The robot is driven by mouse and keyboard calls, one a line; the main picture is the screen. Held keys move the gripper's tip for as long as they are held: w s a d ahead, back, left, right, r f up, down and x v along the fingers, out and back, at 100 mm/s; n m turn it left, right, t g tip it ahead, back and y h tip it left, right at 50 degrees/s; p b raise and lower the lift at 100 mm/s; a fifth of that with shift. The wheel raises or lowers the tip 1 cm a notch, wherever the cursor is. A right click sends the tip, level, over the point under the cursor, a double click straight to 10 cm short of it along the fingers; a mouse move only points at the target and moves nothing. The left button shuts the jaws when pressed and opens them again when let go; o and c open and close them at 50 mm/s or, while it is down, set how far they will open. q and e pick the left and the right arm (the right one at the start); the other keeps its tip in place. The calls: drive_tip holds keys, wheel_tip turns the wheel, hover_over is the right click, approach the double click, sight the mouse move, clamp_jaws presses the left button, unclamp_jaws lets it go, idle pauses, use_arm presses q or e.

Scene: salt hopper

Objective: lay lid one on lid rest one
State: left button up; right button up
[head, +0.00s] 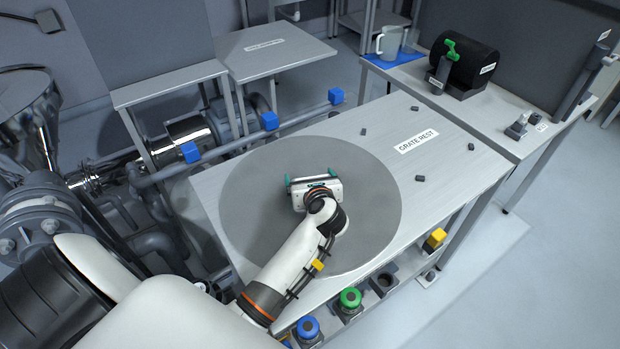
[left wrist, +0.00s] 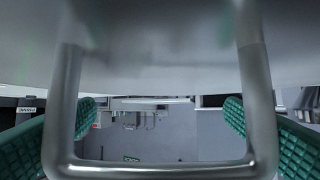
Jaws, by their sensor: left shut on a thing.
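A large round grey lid (head: 245,215) hangs level, apparently above the table marked GRATE REST; I cannot tell its height exactly. My left gripper (head: 312,181) is over the lid's middle. In the left wrist view the lid's grey face (left wrist: 160,40) fills the top, and its metal handle (left wrist: 160,170) runs between the green finger pads, which are shut on it. My right gripper is not in view.
The grate rest table (head: 465,165) has several small dark pegs. Pipes with blue blocks (head: 269,121) run between it and the back tables. A black drum (head: 463,65) and a mug (head: 389,42) stand at the back right. A metal hopper (head: 35,110) stands at left.

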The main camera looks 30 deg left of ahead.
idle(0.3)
use_arm(q)
drive_tip(key=o, duration=1.3)
drive_tip(key=shift+f, duration=0.1)
drive_tip(key=shift+s+d, duration=0.2)
drive_tip(key=shift+d, duration=0.1)
drive_tip(key=v, duration=0.7)
drive_tip(key=shift+b, duration=0.4)
